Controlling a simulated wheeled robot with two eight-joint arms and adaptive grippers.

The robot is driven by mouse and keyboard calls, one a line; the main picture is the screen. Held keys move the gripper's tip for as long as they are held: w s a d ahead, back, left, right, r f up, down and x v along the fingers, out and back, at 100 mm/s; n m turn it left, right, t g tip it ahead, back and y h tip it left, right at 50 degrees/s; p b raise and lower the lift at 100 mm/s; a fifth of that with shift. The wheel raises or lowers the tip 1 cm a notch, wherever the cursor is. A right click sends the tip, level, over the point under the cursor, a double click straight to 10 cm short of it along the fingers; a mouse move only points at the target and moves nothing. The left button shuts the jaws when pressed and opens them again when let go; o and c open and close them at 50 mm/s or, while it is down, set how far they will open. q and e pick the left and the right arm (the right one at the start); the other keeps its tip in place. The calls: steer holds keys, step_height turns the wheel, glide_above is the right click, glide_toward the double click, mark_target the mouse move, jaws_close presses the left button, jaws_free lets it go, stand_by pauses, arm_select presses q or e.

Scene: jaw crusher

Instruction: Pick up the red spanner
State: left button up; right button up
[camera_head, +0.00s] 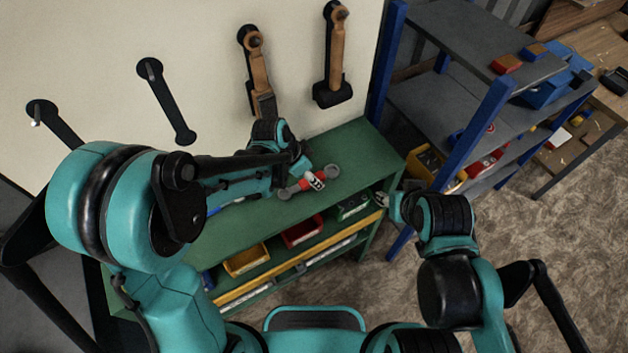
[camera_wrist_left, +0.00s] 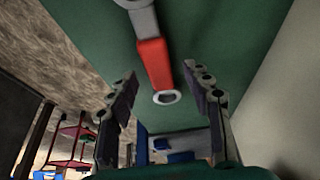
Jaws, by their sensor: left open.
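The red spanner (camera_head: 313,181), with grey metal ends, lies on the green bench top (camera_head: 352,150) in the head view. In the left wrist view its red handle (camera_wrist_left: 154,63) and ring end (camera_wrist_left: 167,97) show in front of the jaws. My left gripper (camera_head: 291,165) is just left of the spanner in the head view, partly hidden by its own arm. In the left wrist view its fingers (camera_wrist_left: 159,73) are open on either side of the spanner's line, with nothing held. My right gripper (camera_head: 382,200) is beside the bench's right end; its jaws are too small to read.
Wall-hung tools (camera_head: 335,55) hang behind the bench. Yellow (camera_head: 246,260) and red (camera_head: 302,231) bins sit on the shelf below the top. A blue-posted grey rack (camera_head: 452,38) stands at the right. The top right of the spanner is clear.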

arm_select(q)
steer(key=shift+w+d+f, duration=0.1)
steer(key=shift+f, duration=0.2)
steer(key=shift+f+b, duration=0.25)
steer(key=shift+b, duration=0.1)
stand_by(0.5)
jaws_close()
